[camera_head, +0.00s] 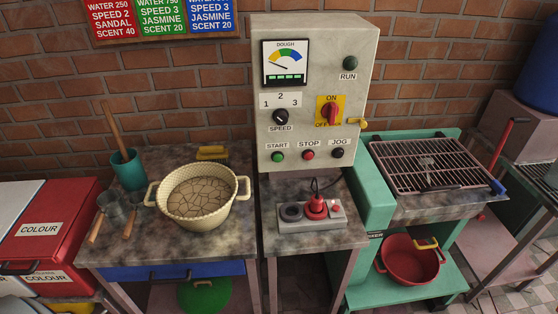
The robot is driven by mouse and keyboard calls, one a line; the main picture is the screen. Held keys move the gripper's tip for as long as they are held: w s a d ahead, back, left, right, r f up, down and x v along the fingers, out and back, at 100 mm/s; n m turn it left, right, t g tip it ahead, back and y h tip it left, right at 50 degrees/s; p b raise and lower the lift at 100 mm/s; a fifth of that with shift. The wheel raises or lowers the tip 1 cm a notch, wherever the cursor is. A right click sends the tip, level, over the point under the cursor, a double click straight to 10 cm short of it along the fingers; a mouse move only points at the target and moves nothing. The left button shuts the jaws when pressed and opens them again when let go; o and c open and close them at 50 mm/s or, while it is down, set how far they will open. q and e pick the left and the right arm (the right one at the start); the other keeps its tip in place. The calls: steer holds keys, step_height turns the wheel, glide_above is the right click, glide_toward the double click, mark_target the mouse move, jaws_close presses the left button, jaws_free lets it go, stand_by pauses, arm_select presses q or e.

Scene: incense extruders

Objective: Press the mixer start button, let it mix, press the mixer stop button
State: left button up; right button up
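The grey control box (315,90) stands upright at the back against the brick wall. Low on its front are the green start button (277,157), the red stop button (308,155) and the black jog button (337,153). The run lamp (350,63) at the upper right is dark green and looks unlit. The speed knob (281,117) sits under the numbers 1, 2 and 3. The red on/off switch (330,113) stands roughly upright on a yellow plate. The dough gauge (286,62) is at the upper left. Neither gripper shows.
A power strip (338,215) with a red plug lies on the table before the box. A cream two-handled pot (178,222) with cracked contents stands left. A teal green machine (372,190) and wire rack (425,165) are right. A red basin (410,266) sits below.

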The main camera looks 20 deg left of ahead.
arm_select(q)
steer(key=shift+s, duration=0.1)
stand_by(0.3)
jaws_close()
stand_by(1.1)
